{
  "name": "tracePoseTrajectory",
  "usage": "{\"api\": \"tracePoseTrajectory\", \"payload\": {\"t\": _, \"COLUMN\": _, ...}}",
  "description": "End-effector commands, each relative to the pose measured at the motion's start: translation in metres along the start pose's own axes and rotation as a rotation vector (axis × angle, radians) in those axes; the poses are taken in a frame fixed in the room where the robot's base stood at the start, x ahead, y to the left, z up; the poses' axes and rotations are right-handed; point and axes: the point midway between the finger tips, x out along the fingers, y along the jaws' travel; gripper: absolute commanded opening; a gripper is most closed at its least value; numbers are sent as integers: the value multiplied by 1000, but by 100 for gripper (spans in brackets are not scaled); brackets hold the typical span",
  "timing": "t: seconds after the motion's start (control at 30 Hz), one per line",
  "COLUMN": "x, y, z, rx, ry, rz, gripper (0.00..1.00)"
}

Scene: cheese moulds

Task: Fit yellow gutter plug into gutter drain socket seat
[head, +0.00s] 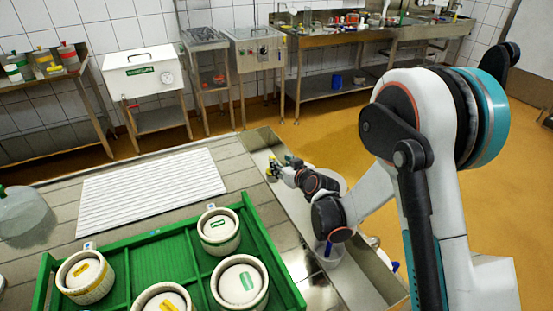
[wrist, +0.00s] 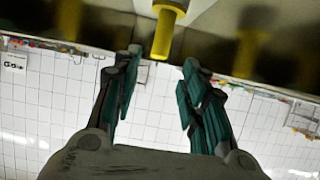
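The yellow gutter plug (wrist: 163,38) shows at the top middle of the wrist view, a yellow stem with a wider cap end, against a shiny metal surface. My gripper (wrist: 161,62) is open, with its two dark green-padded fingers apart. The plug is in line with the gap between the fingertips, and no finger visibly touches it. In the head view my gripper (head: 276,168) is low over the far end of the metal gutter (head: 262,138) beside the worktable. A small yellow patch shows there, too small to make out. I cannot make out the drain socket seat.
A green crate (head: 150,238) with several round cheese moulds (head: 219,230) stands on the worktable. A white ribbed mat (head: 150,190) lies behind it. A clear jug (head: 25,215) is at the left. My arm reaches over the gutter along the table's right side. Open floor lies beyond.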

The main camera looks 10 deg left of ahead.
Motion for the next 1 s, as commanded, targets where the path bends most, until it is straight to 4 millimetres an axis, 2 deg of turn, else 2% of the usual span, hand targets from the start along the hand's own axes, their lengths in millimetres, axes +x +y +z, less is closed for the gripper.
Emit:
{"api": "tracePoseTrajectory", "payload": {"t": 0.1, "x": -17, "y": 0, "z": -1, "rx": 0, "ry": 0, "rz": 0, "gripper": 39}}
{"api": "tracePoseTrajectory", "payload": {"t": 0.27, "x": -28, "y": 0, "z": 0, "rx": 0, "ry": 0, "rz": 0, "gripper": 39}}
{"api": "tracePoseTrajectory", "payload": {"t": 1.0, "x": -29, "y": 0, "z": 0, "rx": 0, "ry": 0, "rz": 0, "gripper": 39}}
